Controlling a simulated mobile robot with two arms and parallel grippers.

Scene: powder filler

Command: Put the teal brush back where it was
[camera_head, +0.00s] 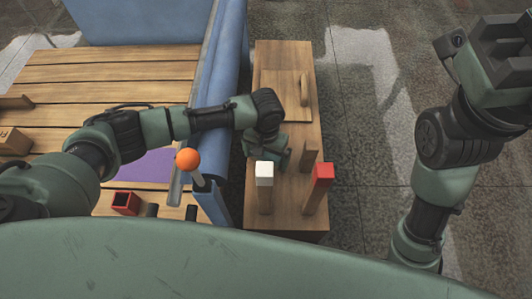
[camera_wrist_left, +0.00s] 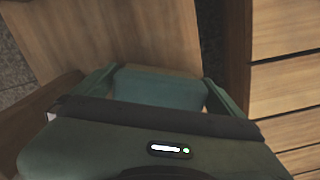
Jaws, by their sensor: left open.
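My left gripper (camera_head: 281,155) reaches from the left over a narrow wooden bench and points down. In the left wrist view its two fingers (camera_wrist_left: 158,88) stand apart, with a teal block between them, which looks like the head of the teal brush (camera_wrist_left: 160,86). Whether the fingers touch it cannot be told. In the head view the gripper hides the brush. A white-topped wooden brush (camera_head: 264,176) and a red-topped one (camera_head: 322,174) stand upright on the bench near its front end. My right gripper (camera_head: 497,55) is raised at the top right, away from the bench.
The narrow wooden bench (camera_head: 283,55) carries a plain wooden post (camera_head: 310,154) right of my left gripper. A blue wall (camera_head: 228,60) separates it from a slatted table (camera_head: 110,75). An orange ball on a stick (camera_head: 187,159) and a red box (camera_head: 125,203) are at left. Floor right is clear.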

